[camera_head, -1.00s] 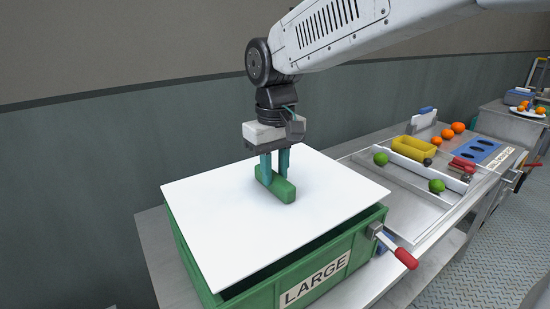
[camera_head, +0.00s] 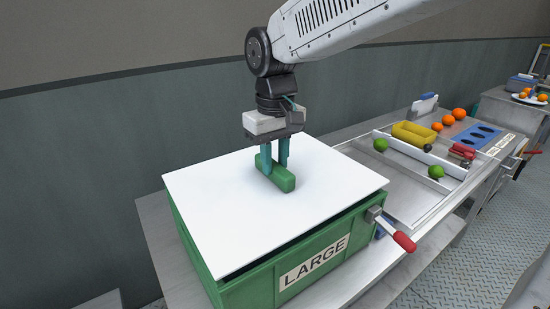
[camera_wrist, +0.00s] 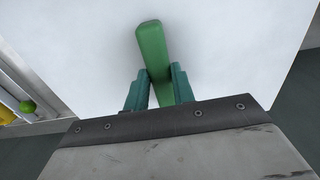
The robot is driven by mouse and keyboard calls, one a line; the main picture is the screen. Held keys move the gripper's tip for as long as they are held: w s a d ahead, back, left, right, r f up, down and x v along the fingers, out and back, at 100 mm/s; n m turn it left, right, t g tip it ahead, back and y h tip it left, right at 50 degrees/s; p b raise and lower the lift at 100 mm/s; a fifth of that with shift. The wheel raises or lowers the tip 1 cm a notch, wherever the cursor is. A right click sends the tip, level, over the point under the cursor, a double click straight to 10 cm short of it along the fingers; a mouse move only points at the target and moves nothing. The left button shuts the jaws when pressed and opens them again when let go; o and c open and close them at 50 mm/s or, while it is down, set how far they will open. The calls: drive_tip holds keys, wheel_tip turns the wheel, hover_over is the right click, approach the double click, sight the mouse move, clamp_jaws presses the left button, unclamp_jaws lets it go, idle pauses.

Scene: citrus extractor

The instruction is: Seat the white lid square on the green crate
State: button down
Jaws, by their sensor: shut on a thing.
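The white lid (camera_head: 230,212) lies over the green crate (camera_head: 262,284), which carries a LARGE label on its front. A dark gap shows between the lid's front edge and the crate rim, so the lid sits a little above the rim or off it there; contact at the back is hidden. My gripper (camera_head: 274,163) is shut on the lid's green handle (camera_head: 283,181). In the wrist view the handle (camera_wrist: 152,50) runs at a slant between the fingers (camera_wrist: 157,88), above the white lid (camera_wrist: 90,30).
A red-handled clamp (camera_head: 402,240) sticks out at the crate's right front corner. Oranges (camera_head: 459,114) and a blue holed plate (camera_head: 477,136) lie beyond. A wall stands behind.

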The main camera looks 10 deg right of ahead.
drive_tip(key=shift+f, duration=1.1)
drive_tip(key=c, duration=1.1)
unclamp_jaws()
wheel_tip(320, 180, up, 8)
drive_tip(key=shift+f, duration=0.1)
